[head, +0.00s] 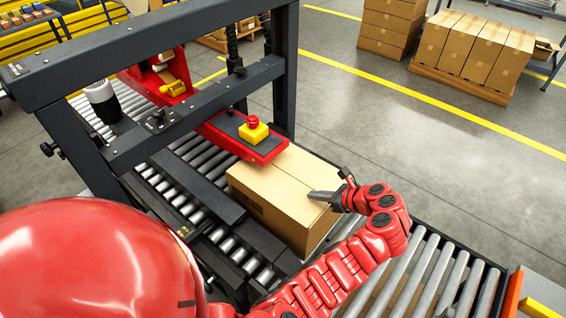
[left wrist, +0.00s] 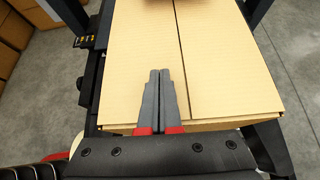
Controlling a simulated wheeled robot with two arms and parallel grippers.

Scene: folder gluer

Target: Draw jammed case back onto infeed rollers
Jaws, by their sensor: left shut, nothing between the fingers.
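The brown cardboard case (head: 272,184) sits on the conveyor at the mouth of the dark machine frame (head: 190,122). Its far end is below the red head (head: 236,138). The infeed rollers (head: 432,272) run toward the lower right. My left gripper (head: 318,195) is shut and empty at the case's top near edge. In the left wrist view its fingers (left wrist: 160,98) overlap the top of the case (left wrist: 225,68), beside the centre seam. I cannot tell whether they touch it. My right gripper is not in view.
A yellow box with a red emergency button (head: 253,130) sits on the red head above the case. Stacked cartons (head: 478,50) stand on a pallet at the back right. The grey floor (head: 400,135) beside the conveyor is clear.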

